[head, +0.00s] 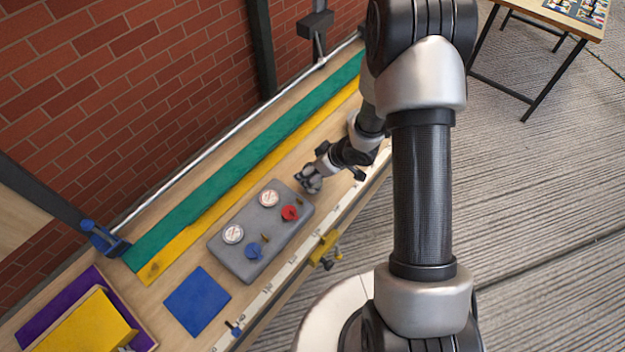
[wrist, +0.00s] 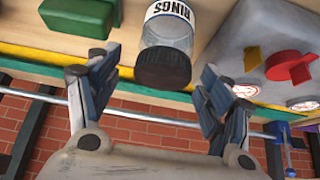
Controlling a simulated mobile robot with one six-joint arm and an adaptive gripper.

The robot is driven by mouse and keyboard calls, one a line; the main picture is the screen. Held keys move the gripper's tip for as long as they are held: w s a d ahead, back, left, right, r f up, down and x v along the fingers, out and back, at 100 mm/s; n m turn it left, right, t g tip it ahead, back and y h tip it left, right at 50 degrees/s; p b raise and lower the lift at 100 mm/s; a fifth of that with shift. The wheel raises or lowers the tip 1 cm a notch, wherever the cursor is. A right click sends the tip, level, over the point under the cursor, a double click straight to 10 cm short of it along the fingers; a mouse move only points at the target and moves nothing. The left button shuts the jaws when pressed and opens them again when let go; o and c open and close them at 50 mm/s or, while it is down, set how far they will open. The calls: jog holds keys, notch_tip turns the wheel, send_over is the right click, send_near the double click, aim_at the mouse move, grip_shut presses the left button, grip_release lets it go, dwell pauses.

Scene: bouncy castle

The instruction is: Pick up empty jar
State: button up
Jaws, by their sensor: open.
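A clear jar (wrist: 170,32) with a dark lid (wrist: 163,68) and a white label reading "RINGS" shows in the wrist view. It looks empty where the glass shows. My gripper (wrist: 160,74) is open, with one finger to each side of the lid in the picture and visible gaps on both sides. I cannot tell how far the fingertips are from the jar in depth. In the head view my gripper (head: 309,182) is low over the bench, just beyond the grey box; I cannot make out the jar there.
The grey box (head: 228,256) carries gauges, a red knob (head: 290,213) and a blue knob (head: 254,250). Green (head: 230,180) and yellow (head: 210,225) strips run along the bench before the brick wall. A blue square (head: 197,301) and yellow block (head: 85,325) lie nearer.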

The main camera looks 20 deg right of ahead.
jog(key=b+x, duration=0.1)
jog(key=x, duration=0.1)
jog(key=b+x, duration=0.1)
jog(key=x, duration=0.2)
jog(key=shift+s+f+b, duration=0.2)
jog(key=shift+b, duration=0.1)
jog(key=shift+r, duration=0.1)
jog(key=shift+c, duration=0.5)
jog(key=c, duration=1.1)
